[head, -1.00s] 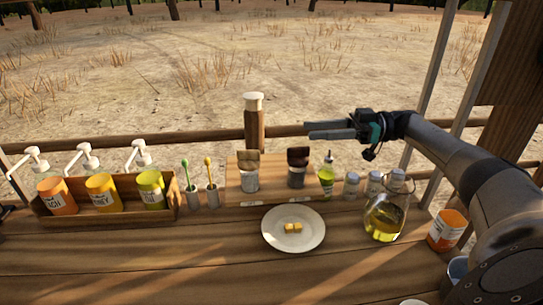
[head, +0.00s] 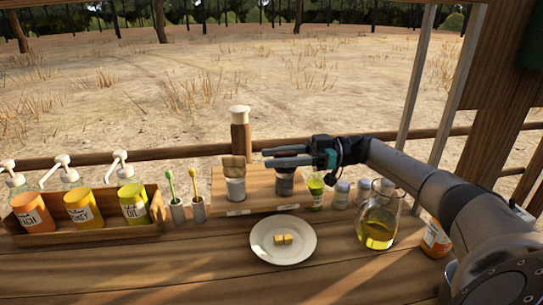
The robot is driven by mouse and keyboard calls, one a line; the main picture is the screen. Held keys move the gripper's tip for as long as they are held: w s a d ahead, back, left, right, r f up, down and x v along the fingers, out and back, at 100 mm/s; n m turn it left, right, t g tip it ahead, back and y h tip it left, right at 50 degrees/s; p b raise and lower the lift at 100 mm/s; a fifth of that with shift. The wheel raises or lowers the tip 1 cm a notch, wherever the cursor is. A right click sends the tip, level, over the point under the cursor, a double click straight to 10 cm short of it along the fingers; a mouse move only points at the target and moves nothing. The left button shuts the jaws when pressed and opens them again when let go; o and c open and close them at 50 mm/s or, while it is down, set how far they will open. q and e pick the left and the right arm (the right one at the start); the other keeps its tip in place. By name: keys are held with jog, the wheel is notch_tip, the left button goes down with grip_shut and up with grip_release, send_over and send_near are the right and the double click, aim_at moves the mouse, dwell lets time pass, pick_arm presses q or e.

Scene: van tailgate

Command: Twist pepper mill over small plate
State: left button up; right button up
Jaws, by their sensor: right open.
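The pepper mill (head: 240,138) is a tall brown cylinder with a pale top. It stands upright at the back, behind a wooden stand. The small plate (head: 257,246) is round and white, lies on the counter in front of the stand, and holds two small yellow cubes (head: 283,239). My right gripper (head: 267,158) reaches in from the right. Its fingers are open and empty, point left, and end just right of the mill, apart from it in the picture. My left gripper is not in view.
The wooden stand (head: 207,202) holds two pots. Small jars (head: 342,193) and a glass oil jug (head: 377,230) stand right of it, below my right arm. A crate (head: 150,225) of labelled containers and pump bottles are at left. The front counter is mostly clear.

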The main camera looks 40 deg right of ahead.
jog(key=shift+w+a, duration=0.3)
jog(key=shift+a, duration=0.2)
grip_shut()
dwell(0.3)
